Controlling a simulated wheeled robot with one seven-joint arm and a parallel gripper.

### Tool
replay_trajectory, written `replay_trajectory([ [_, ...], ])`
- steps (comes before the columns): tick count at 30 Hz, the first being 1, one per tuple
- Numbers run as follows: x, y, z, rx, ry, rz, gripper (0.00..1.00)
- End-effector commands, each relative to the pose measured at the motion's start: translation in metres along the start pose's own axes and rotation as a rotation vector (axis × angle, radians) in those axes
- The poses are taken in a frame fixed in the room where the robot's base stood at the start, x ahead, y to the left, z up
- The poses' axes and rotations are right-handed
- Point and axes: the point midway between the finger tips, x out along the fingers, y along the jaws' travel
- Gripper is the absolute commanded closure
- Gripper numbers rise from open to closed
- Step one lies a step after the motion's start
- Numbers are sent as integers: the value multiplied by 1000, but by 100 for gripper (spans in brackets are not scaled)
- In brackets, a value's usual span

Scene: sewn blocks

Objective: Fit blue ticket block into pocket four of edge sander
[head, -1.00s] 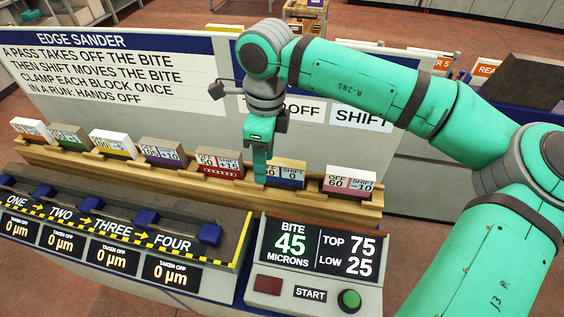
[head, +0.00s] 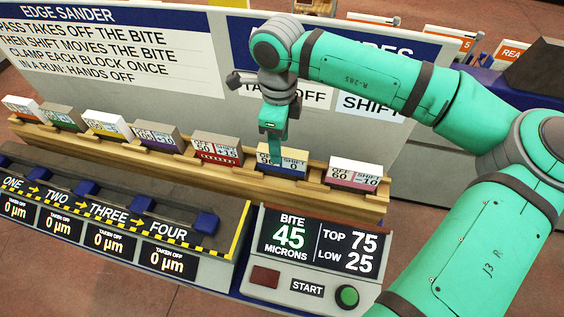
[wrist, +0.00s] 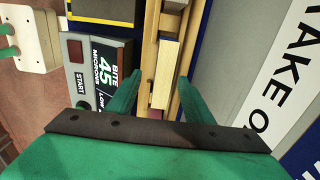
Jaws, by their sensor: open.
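The blue ticket block (head: 291,161) sits in the wooden rack, second from the right; it has a tan top, a white ticket reading SHIFT 0 and a blue lower band. My gripper (head: 272,143) points down at this block and covers part of its ticket. In the wrist view, the open fingers of my gripper (wrist: 153,92) stand either side of the rack line, with the tan block top (wrist: 167,62) ahead between them. Contact cannot be told. Pocket four (head: 205,223) of the edge sander, with a blue clamp piece, is at the right end of the pocket row.
The console (head: 313,255) with a green start button (head: 347,297) stands in front. A sign panel (head: 110,50) rises behind.

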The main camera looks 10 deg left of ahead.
Motion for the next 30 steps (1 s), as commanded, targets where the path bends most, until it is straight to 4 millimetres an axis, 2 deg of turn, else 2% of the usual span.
replay_trajectory([
  [9, 41, -4, -6, 1, 0, 2, 53],
  [19, 48, -5, -6, 1, 0, 0, 53],
  [20, 48, -5, -6, 1, 0, 0, 58],
  [25, 48, -5, -5, 1, 0, 0, 99],
  [30, 47, -5, -6, 1, 0, -1, 100],
])
